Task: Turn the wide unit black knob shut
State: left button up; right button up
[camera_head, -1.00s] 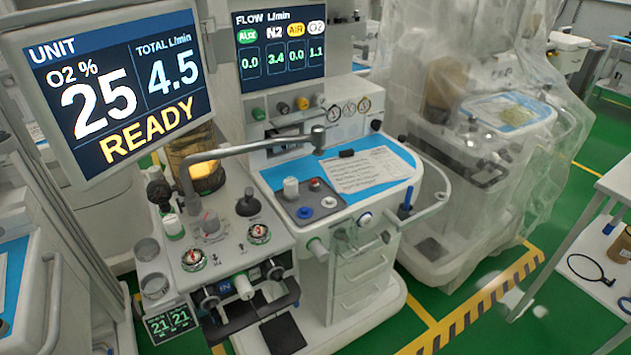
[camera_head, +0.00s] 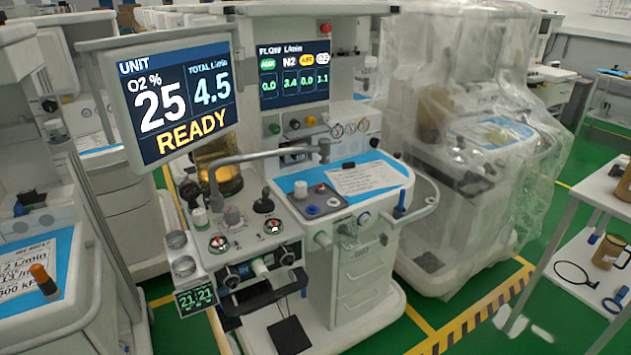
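The anaesthesia unit (camera_head: 345,270) with the READY screen (camera_head: 178,98) stands mid-view. A row of small knobs sits under its flow screen (camera_head: 293,75): green (camera_head: 274,128), black (camera_head: 294,124), amber (camera_head: 311,121) and a pale one (camera_head: 324,118). The black knob is small here and its turn position cannot be told. The flow screen is blurred, with N2 at about 3.4. Another black knob (camera_head: 264,203) stands on the front left deck. Neither of my grippers shows in view.
A plastic-covered machine (camera_head: 470,190) stands at right, and a white table (camera_head: 590,265) at far right. Another cart (camera_head: 50,300) is at left. Green floor (camera_head: 400,335) shows in front.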

aim_at(294, 124)
jog(key=i+j, duration=0.1)
jog(key=i, duration=0.75)
